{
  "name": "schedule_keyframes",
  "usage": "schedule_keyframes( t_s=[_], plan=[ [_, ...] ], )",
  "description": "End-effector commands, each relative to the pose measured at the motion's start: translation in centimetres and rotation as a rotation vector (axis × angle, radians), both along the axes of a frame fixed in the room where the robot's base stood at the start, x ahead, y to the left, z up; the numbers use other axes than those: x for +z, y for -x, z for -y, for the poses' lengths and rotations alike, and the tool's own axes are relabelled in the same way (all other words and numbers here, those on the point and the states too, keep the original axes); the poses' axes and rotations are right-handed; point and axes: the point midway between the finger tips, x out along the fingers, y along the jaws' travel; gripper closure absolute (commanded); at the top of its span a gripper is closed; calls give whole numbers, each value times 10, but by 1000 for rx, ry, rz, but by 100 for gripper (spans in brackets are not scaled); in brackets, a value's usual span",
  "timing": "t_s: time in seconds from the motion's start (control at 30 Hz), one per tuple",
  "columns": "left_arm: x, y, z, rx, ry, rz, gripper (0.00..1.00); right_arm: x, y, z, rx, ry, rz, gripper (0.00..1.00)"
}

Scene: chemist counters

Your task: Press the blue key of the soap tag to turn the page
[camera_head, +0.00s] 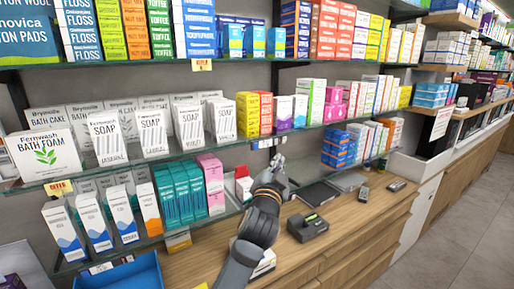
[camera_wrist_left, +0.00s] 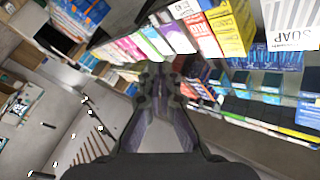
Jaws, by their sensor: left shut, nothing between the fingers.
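White soap boxes (camera_head: 150,133) stand in a row on the middle shelf, left of centre in the head view. A soap box also shows at the top right of the left wrist view (camera_wrist_left: 290,25). A small pale tag (camera_head: 267,143) sits on the middle shelf's front edge, right of the soap boxes. My left gripper (camera_head: 270,163) is shut and empty, just below this tag; contact cannot be judged. Its closed fingers (camera_wrist_left: 158,76) point toward the shelf in the wrist view. My right gripper is not in view.
The glass middle shelf (camera_head: 190,154) overhangs the wooden counter (camera_head: 335,233). A dark card terminal (camera_head: 307,228) stands on the counter, right of my left arm. Pink boxes (camera_head: 212,182) stand on the lower shelf, left of the gripper. A blue tray (camera_head: 120,272) lies at lower left.

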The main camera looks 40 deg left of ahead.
Motion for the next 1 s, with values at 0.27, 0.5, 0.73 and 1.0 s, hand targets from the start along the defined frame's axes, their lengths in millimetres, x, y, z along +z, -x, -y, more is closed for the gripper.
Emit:
schedule_keyframes(
  t_s=[0.27,0.5,0.73,1.0],
  plan=[
    [-1,-7,-16,-1,-9,-2,100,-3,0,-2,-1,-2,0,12],
    [-2,-21,-49,1,-9,-3,100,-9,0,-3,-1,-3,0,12],
    [-2,-31,-73,-1,-4,-1,100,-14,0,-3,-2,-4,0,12],
    [-1,-34,-82,0,1,-1,100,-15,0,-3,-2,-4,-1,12]
  ],
)
